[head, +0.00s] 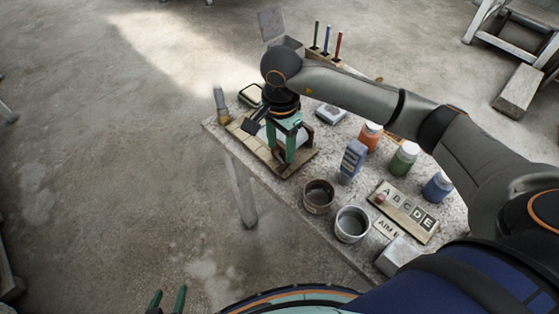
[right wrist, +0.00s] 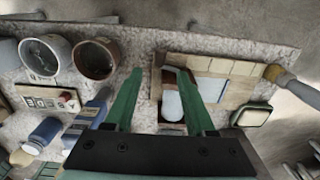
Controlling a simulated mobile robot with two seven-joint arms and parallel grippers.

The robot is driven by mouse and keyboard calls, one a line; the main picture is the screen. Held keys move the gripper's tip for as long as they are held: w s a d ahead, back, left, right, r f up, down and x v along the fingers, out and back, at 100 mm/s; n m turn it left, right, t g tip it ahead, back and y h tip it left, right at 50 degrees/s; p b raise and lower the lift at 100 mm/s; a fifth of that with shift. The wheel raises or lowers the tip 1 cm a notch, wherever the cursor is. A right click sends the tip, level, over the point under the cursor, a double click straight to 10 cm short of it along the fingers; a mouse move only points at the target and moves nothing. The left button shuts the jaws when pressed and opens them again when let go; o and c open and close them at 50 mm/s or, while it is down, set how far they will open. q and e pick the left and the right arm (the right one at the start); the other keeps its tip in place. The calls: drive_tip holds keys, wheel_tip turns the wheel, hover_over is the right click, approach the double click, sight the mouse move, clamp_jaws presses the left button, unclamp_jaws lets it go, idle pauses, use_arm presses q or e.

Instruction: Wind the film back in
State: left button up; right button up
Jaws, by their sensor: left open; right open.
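A wooden board (head: 300,165) lies at the table's far-left corner, partly hidden by my right gripper (head: 281,146). In the right wrist view it carries a pale bluish sheet (right wrist: 210,88) between tan strips, and a small dark frame around a rounded pale piece (right wrist: 171,104). I cannot tell which part is the film. My right gripper (right wrist: 160,76) points down over the board. It is open, with the rounded piece showing between its green fingers; contact cannot be told. My left gripper (head: 167,301) is open and empty, low in the head view, off the table.
The table (head: 330,228) holds two round pots (head: 318,196) (head: 352,224), a blue box (head: 352,160), orange, green and blue jars (head: 404,158), a lettered board (head: 404,209), a brush (head: 221,105) and a pencil holder (head: 345,66).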

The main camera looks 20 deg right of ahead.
sight(280, 168)
wheel_tip(280, 168, down, 8)
drive_tip(key=shift+r+p, duration=0.1)
drive_tip(key=shift+p, duration=0.2)
drive_tip(key=shift+c, duration=0.2)
clamp_jaws()
idle(0.3)
